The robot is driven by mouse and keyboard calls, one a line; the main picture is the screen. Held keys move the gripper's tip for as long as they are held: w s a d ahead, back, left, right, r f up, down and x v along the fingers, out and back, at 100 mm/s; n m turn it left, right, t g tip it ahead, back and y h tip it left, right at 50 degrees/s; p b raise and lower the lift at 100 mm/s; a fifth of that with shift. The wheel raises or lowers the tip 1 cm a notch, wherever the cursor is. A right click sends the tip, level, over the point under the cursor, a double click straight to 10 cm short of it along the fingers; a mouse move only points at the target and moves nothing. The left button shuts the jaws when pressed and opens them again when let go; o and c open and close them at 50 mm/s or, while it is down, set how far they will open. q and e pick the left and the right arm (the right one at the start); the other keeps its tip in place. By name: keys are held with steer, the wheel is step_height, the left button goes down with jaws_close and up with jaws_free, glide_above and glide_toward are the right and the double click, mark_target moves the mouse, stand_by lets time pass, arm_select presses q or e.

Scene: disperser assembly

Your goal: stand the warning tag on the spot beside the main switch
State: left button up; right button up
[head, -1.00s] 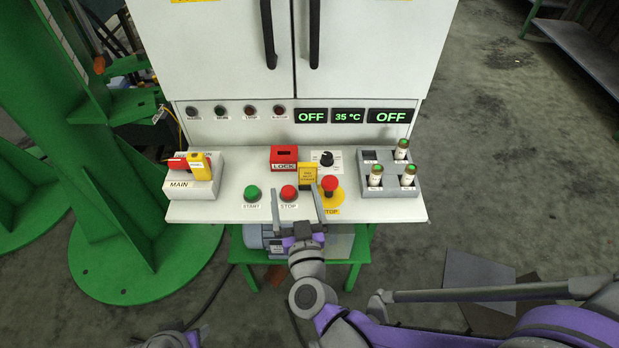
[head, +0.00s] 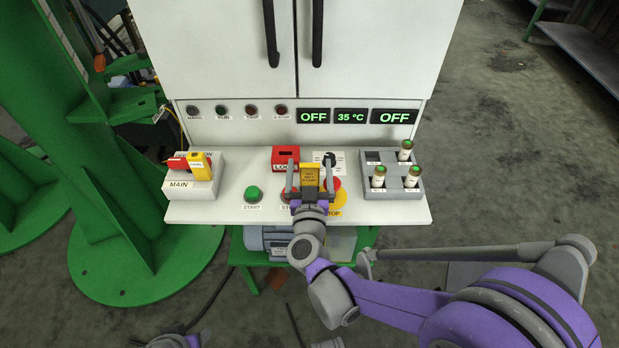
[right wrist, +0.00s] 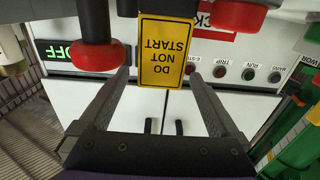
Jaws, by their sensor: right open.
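The yellow warning tag (head: 310,178) stands upright on the panel's shelf, behind the stop buttons. In the right wrist view the tag (right wrist: 167,50) reads DO NOT START. My right gripper (head: 308,170) is open, with one finger on each side of the tag. The right wrist view shows gaps between the fingers and the tag, so it is not gripped. The main switch (head: 177,185) is at the shelf's left end, with a red handle and a yellow piece on it. I cannot make out a marked spot beside it.
A green START button (head: 253,193) stands between the main switch and the tag. The red LOCK box (head: 285,154) is behind the tag. The emergency stop's yellow base (head: 336,207) is close on the right. A grey fuse block (head: 398,190) fills the right end.

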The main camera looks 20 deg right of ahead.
steer(key=shift+w+d, duration=0.15)
steer(key=shift+w, duration=0.3)
